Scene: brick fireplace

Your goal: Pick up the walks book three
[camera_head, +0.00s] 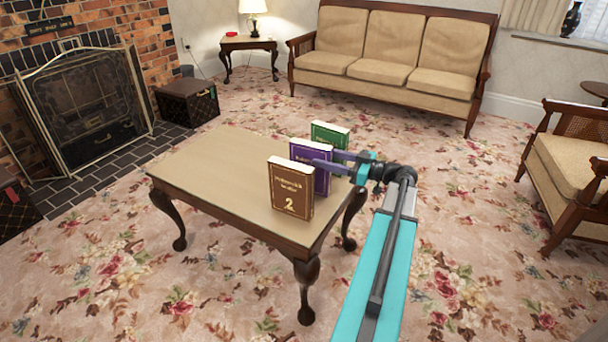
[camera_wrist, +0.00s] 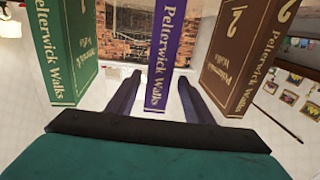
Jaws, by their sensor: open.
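Three books stand upright in a row on the wooden table (camera_head: 215,165). The brown book (camera_head: 291,188) is nearest and has a "2" on its cover. The purple book (camera_head: 301,150) is in the middle, and the green book (camera_head: 330,133) is behind it. In the wrist view, green (camera_wrist: 62,45), purple (camera_wrist: 168,50) and brown (camera_wrist: 240,55) spines read "Pelterwick Walks". No number three is readable. My gripper (camera_wrist: 160,82) is open, its fingers pointing toward the purple book, one on each side of its spine. I cannot tell whether they touch it.
The left half of the tabletop is bare. A brick fireplace with a mesh screen (camera_head: 88,108) and a dark chest (camera_head: 187,103) are at the left. A sofa (camera_head: 385,60) and lamp table (camera_head: 248,43) stand behind. An armchair (camera_head: 570,165) is at the right.

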